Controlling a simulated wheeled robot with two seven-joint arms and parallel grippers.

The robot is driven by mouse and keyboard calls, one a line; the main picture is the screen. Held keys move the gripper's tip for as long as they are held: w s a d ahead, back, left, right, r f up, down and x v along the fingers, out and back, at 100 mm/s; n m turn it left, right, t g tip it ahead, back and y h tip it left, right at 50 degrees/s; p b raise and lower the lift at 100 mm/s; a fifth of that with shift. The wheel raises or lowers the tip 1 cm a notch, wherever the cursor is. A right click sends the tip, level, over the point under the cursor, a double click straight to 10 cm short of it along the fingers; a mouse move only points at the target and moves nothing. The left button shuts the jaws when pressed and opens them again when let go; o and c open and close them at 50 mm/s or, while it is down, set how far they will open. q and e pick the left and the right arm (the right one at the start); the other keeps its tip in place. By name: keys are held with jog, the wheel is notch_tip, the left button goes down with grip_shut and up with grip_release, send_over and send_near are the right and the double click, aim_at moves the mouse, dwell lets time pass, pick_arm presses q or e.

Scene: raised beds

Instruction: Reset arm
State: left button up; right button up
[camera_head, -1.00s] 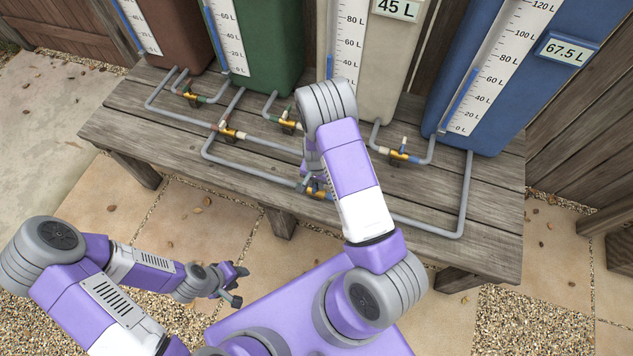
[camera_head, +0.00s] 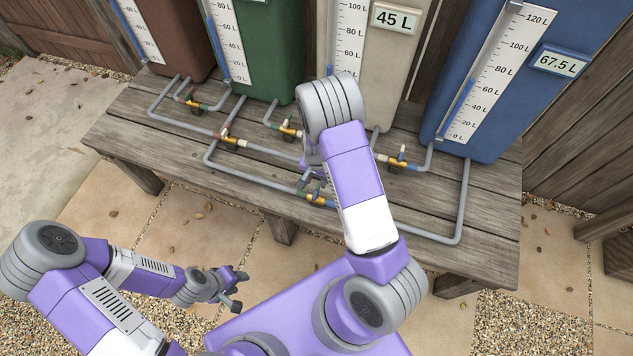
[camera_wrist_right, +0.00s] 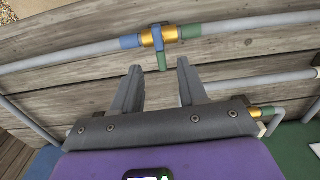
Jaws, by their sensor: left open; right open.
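My left gripper (camera_head: 238,290) is open and empty at the lower left in the head view, in front of the wooden bench and clear of it. My right arm reaches forward over the bench in the head view. My right gripper (camera_wrist_right: 157,80) shows in the right wrist view, with its two fingers apart and nothing between them. A brass valve with a blue and green handle (camera_wrist_right: 161,60) lies just beyond the fingertips there, apart from them as far as I can see. In the head view the right forearm partly hides the right gripper.
A wooden bench (camera_head: 270,195) carries grey pipes with several brass valves, such as one (camera_head: 398,163) at the right. Brown (camera_head: 180,40), green (camera_head: 262,50), cream (camera_head: 385,70) and blue (camera_head: 490,110) tanks stand along its back. The paving (camera_head: 205,230) before the bench is open.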

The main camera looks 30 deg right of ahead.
dwell(0.5)
jog(key=s+a+f+n+y, duration=0.2)
jog(key=s+a+n, duration=0.1)
jog(key=s+a, duration=0.5)
jog(key=s+a+f+n+y, duration=0.2)
jog(key=s+a+n, duration=0.2)
jog(key=s+a, duration=0.3)
jog(key=shift+s+a+t, duration=0.3)
jog(key=shift+s+a, duration=0.05)
jog(key=shift+a, duration=0.25)
